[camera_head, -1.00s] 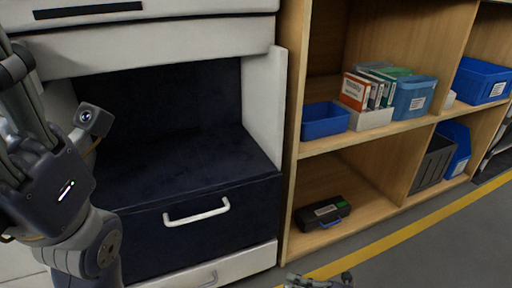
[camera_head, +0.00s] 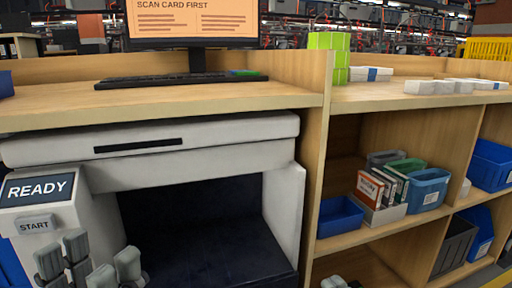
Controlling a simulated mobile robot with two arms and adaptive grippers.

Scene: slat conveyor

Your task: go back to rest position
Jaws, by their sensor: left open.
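My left gripper (camera_head: 100,258) is at the bottom left, in front of the white machine, with its fingers pointing up. Its fingers are apart and nothing shows between them. Grey tips of what looks like my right gripper (camera_head: 340,283) just enter at the bottom edge, before the lower shelf. Most of it is cut off, so its opening cannot be told. The white machine (camera_head: 230,160) has a dark, empty-looking recess. At its left are a READY screen (camera_head: 38,188) and a START button (camera_head: 35,225).
A wooden counter (camera_head: 250,97) carries a monitor (camera_head: 190,22), a keyboard (camera_head: 165,80) and green blocks (camera_head: 328,55). Shelves at right hold a blue bin (camera_head: 340,217), boxes (camera_head: 378,187) and a lighter blue bin (camera_head: 428,188). The machine stands close behind my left gripper.

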